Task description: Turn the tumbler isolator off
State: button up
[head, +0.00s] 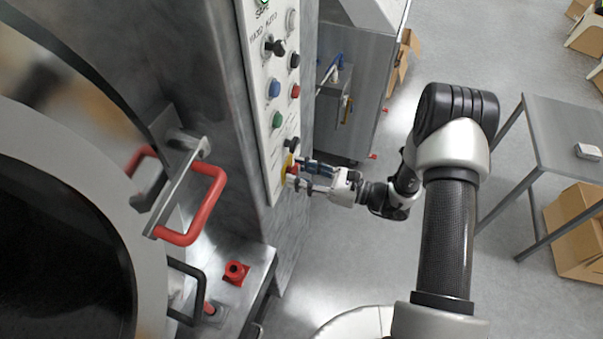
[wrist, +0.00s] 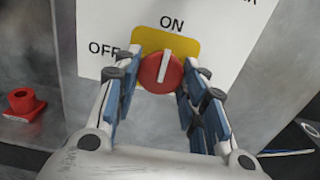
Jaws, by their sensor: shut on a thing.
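The tumbler isolator is a round red knob (wrist: 157,73) with a white bar, on a yellow plate (wrist: 180,45) at the lower end of a white control panel. In the wrist view the bar stands nearly upright, pointing to the word ON above; OFF is printed at the left. In the head view the knob (head: 292,168) is partly hidden by my fingers. My gripper (head: 302,174) reaches the panel from the right and is shut on the knob, one finger on each side. The fingers also show in the wrist view (wrist: 162,76).
The panel (head: 262,95) carries several coloured buttons and a black switch above the isolator. A red door handle (head: 204,205) juts out at the left. A red fitting (head: 236,271) sits on the ledge below. Open floor lies to the right, before a grey table (head: 565,125).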

jog(key=n+b, duration=0.4)
jog(key=shift+f+n, duration=0.2)
jog(key=shift+n, duration=0.2)
jog(key=n+b, duration=0.4)
jog(key=shift+n+b, duration=0.3)
jog(key=shift+b, duration=0.05)
jog(key=n+b, duration=0.4)
jog(key=b, duration=0.1)
jog(key=shift+w, duration=0.1)
jog(key=shift+r+n+b, duration=0.15)
jog(key=shift+n+b, duration=0.75)
jog(key=shift+n, duration=0.15)
jog(key=shift+r+n+b, duration=0.1)
jog(key=shift+n+b, duration=0.8)
jog(key=shift+n, duration=0.15)
jog(key=o, duration=1)
jog(key=shift+o, duration=0.2)
